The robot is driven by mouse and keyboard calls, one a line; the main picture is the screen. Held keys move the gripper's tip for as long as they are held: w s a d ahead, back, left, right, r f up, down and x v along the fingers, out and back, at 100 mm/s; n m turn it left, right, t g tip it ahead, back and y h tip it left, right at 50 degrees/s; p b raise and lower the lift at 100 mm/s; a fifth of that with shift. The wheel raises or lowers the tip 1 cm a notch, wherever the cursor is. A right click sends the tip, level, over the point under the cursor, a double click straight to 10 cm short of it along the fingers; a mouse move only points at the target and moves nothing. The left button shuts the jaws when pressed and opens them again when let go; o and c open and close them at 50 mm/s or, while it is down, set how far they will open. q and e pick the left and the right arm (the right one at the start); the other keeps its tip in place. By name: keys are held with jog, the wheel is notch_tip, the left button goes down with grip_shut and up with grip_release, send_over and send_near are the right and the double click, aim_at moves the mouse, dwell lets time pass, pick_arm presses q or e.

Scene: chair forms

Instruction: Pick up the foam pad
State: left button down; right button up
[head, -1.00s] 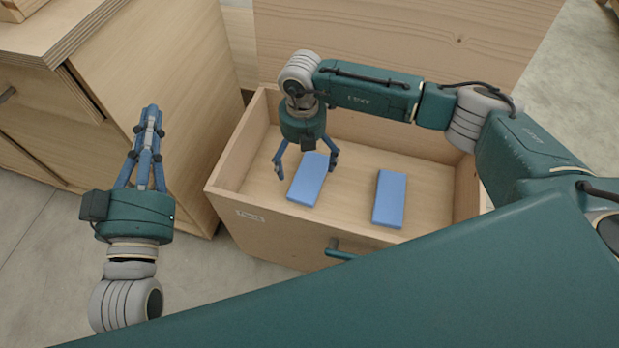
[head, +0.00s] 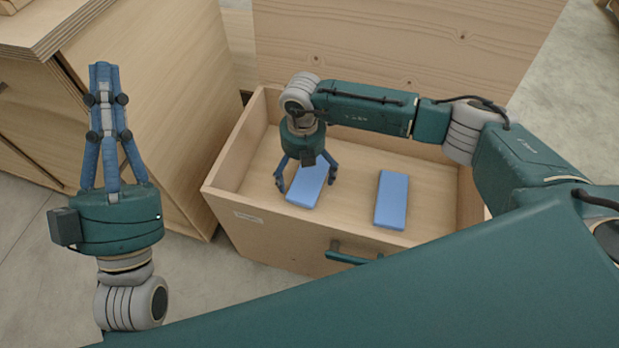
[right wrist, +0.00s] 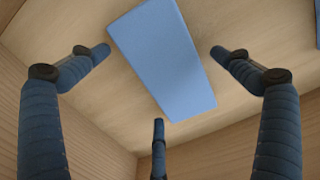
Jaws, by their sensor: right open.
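Two blue foam pads lie flat in an open wooden drawer (head: 222,192). The left foam pad (head: 304,193) is under my right gripper (head: 306,184), which points down with its fingers spread to either side of the pad. In the right wrist view this pad (right wrist: 165,60) lies between the open fingers (right wrist: 160,55), and no finger is seen closed on it. The other foam pad (head: 391,199) lies to the right, apart from the gripper. My left gripper (head: 104,75) is outside the drawer at the left, its fingers pointing up and close together, holding nothing visible.
The drawer's walls surround the pads, and a dark green handle (head: 350,256) is on its front. A wooden cabinet (head: 150,110) stands at the left. A tall wooden panel (head: 400,45) rises behind the drawer. Bare drawer floor lies between the pads.

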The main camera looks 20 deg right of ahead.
jog(key=c, duration=0.9)
